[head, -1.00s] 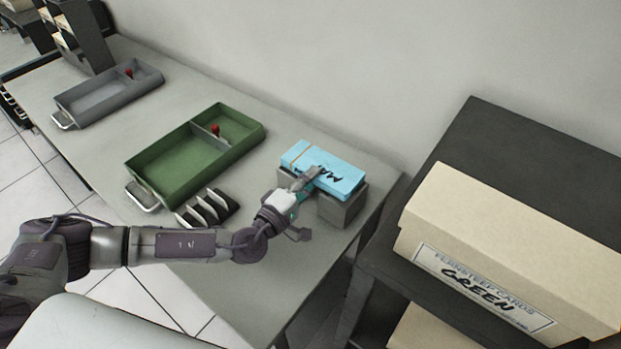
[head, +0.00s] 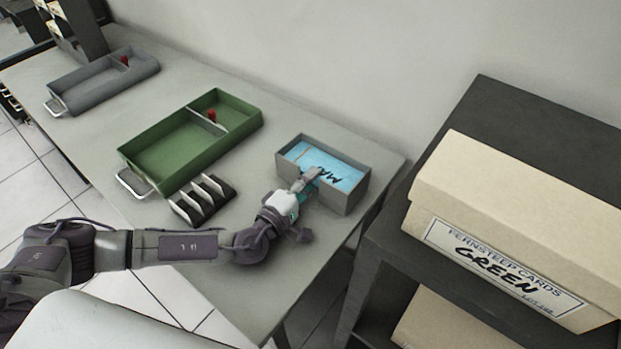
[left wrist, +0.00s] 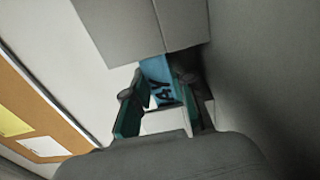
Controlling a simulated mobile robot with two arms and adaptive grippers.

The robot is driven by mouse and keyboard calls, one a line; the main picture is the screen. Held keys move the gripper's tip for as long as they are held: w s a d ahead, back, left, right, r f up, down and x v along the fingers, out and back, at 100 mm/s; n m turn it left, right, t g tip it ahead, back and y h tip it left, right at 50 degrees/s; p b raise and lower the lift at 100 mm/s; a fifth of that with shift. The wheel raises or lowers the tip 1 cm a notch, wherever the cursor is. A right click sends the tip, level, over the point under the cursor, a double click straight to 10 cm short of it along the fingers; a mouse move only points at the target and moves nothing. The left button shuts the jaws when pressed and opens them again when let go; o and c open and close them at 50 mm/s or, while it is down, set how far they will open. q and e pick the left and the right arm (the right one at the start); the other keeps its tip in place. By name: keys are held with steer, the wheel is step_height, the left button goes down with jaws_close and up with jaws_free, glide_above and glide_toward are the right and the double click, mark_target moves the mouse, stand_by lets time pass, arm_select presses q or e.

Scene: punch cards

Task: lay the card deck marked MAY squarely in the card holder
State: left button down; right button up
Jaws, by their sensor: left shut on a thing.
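The blue card deck (head: 341,174) with black lettering, partly covered by my finger, lies low inside the grey card holder (head: 345,200) in the head view. Its sides look roughly in line with the holder walls. An orange-brown band shows on its left part. My left gripper (head: 306,183) reaches through the holder's front gap and is shut on the deck's front edge. In the left wrist view, the deck (left wrist: 161,82) shows the letters AY between my two fingers (left wrist: 157,105), with the grey holder wall (left wrist: 120,25) beside it. My right gripper is not in view.
A green tray (head: 160,165) with a red knob and a black slotted rack (head: 203,201) stand left of the holder. A grey tray (head: 85,88) is farther left. A cream box marked GREEN (head: 510,220) sits on a dark shelf at right. The wall is close behind the table.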

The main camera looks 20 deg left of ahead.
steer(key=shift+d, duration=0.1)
arm_select(q)
steer(key=c, duration=0.9)
jaws_free()
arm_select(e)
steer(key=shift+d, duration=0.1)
arm_select(q)
steer(key=shift+s+f, duration=0.1)
steer(key=shift+s+a, duration=0.15)
steer(key=shift+s, duration=0.15)
steer(key=v, duration=0.6)
steer(key=shift+s+a, duration=0.1)
steer(key=shift+s, duration=0.25)
